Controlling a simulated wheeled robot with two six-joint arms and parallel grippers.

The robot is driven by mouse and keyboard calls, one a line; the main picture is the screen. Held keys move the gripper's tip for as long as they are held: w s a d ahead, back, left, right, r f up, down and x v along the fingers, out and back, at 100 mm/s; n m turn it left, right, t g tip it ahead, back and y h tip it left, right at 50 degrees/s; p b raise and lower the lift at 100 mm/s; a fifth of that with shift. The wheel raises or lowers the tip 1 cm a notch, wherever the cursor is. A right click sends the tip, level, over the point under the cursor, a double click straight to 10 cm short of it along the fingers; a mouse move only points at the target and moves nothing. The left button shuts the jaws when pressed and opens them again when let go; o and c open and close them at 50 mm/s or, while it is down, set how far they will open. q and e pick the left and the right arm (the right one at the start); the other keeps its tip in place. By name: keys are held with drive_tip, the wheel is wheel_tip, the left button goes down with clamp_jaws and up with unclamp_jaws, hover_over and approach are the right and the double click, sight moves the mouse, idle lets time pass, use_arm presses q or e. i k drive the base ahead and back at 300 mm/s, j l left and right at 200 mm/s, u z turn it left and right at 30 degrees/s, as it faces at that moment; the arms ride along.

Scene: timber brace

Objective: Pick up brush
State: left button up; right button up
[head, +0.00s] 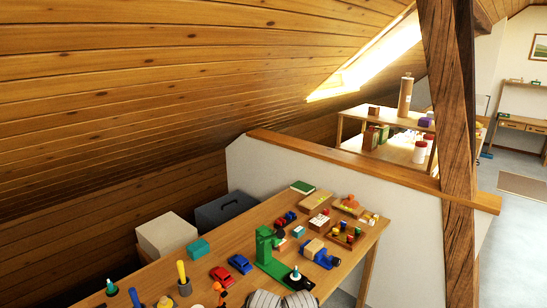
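I cannot pick out the brush with certainty. A yellow-handled upright tool (181,270) stands in a dark holder on the wooden workbench (222,259), at its near left; its lower end is hidden, so I cannot tell whether it is a brush. A blue upright piece (134,297) stands left of it, cut by the lower edge of the picture.
A green upright tool (264,246), a red car (222,276), a blue car (240,263) and several small blocks crowd the workbench. A low wall with a wooden cap (340,157) and a timber post (459,170) stand behind. Grey floor (508,250) is free at right.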

sight(179, 262)
drive_tip(key=i+l+u, duration=0.1)
drive_tip(key=u, duration=0.3)
drive_tip(key=i+l+u, duration=0.1)
drive_tip(key=l+u, duration=0.25)
drive_tip(key=i+l+u, duration=0.1)
drive_tip(key=u, duration=0.3)
drive_tip(key=i+l+z, duration=0.1)
drive_tip(key=l, duration=0.4)
drive_tip(key=i+l+z, duration=0.15)
drive_tip(key=l, duration=0.35)
drive_tip(key=l+z, duration=0.1)
drive_tip(key=l, duration=0.35)
drive_tip(key=i+j, duration=0.1)
drive_tip(key=j, duration=0.25)
drive_tip(key=i+j, duration=0.1)
drive_tip(key=j, duration=0.2)
